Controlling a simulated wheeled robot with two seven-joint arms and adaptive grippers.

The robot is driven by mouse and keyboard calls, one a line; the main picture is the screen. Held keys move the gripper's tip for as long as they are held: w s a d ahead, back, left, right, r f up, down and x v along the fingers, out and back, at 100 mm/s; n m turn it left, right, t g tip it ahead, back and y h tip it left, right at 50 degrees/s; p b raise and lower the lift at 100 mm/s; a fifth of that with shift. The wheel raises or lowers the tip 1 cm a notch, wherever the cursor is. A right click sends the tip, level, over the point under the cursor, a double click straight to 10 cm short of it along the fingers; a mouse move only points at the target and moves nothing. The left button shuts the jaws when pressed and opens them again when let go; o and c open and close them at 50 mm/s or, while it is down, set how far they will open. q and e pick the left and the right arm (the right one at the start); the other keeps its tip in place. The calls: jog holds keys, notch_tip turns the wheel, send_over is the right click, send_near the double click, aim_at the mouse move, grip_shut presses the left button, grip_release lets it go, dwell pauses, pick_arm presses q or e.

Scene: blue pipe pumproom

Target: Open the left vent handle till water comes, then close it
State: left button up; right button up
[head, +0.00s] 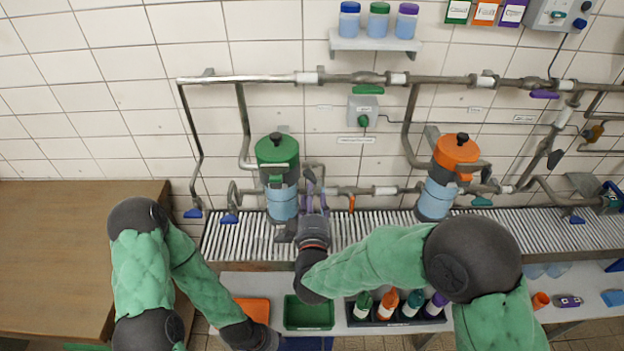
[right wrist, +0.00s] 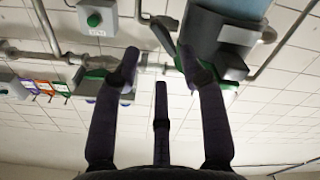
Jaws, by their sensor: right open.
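The left filter housing (head: 277,165) has a green lid with a dark knob and a blue bowl. It stands at the wall, and part of it fills the top right of the right wrist view (right wrist: 225,35). I cannot make out its vent handle for certain; my gripper covers the housing's right side. My right gripper (head: 317,190) is open, just right of the housing. Its spread purple fingers also show in the right wrist view (right wrist: 160,68), with nothing visible between them; one tip overlaps the housing's edge. I see no running water. My left gripper is out of view; its arm reaches down low left.
An orange-lidded housing (head: 447,170) stands to the right. Grey pipes (head: 350,78) with coloured handles run along the wall. A slatted drain (head: 375,222) lies below. In front are a green tray (head: 309,313) and several bottles (head: 388,304). A wooden counter (head: 60,250) is at left.

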aim_at(312, 180)
jog(key=w, duration=0.8)
jog(key=shift+b, duration=0.35)
grip_shut()
